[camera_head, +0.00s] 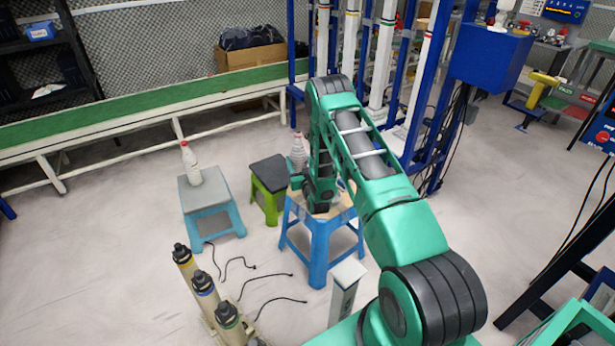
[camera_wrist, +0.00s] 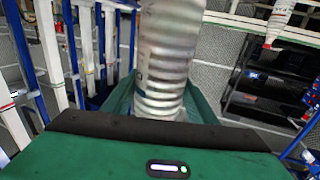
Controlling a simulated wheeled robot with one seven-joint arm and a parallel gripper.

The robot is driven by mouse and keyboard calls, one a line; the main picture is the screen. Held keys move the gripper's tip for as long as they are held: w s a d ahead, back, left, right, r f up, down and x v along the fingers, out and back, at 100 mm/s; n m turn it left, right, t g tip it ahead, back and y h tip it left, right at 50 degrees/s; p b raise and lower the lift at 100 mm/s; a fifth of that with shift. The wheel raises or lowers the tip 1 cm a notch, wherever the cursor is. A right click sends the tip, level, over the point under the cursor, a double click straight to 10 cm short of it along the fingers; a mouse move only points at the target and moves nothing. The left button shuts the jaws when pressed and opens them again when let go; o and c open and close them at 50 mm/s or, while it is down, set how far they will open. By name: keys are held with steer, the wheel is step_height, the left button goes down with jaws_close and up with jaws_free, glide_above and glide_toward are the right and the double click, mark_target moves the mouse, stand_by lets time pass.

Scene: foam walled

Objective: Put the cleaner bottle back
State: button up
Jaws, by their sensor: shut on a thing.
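The cleaner bottle, a pale ribbed bottle (camera_head: 298,153), shows just left of my wrist in the head view. In the wrist view the ribbed bottle (camera_wrist: 163,62) fills the middle, between the green fingers of my gripper (camera_wrist: 160,108). My gripper is shut on it. In the head view my gripper (camera_head: 312,185) is mostly hidden by my own arm, above the blue stool with a wooden top (camera_head: 320,235). Its fingertips and any gap beneath the bottle cannot be made out. The bottle's label is unreadable.
A white bottle with a red cap (camera_head: 192,165) stands on a grey-topped blue stool (camera_head: 207,194) at left. A green stool with a dark top (camera_head: 268,178) stands between the two blue stools. Dark-capped cylinders (camera_head: 205,285) and loose cables (camera_head: 265,275) occupy the floor in front.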

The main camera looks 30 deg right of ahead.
steer(key=w+d+f, duration=0.2)
steer(key=d+f, duration=0.4)
steer(key=f, duration=0.2)
steer(key=shift+w+d, duration=0.15)
steer(key=shift+d, duration=0.25)
steer(key=shift+f, duration=0.2)
steer(key=o, duration=1.3)
steer(key=shift+c, duration=0.2)
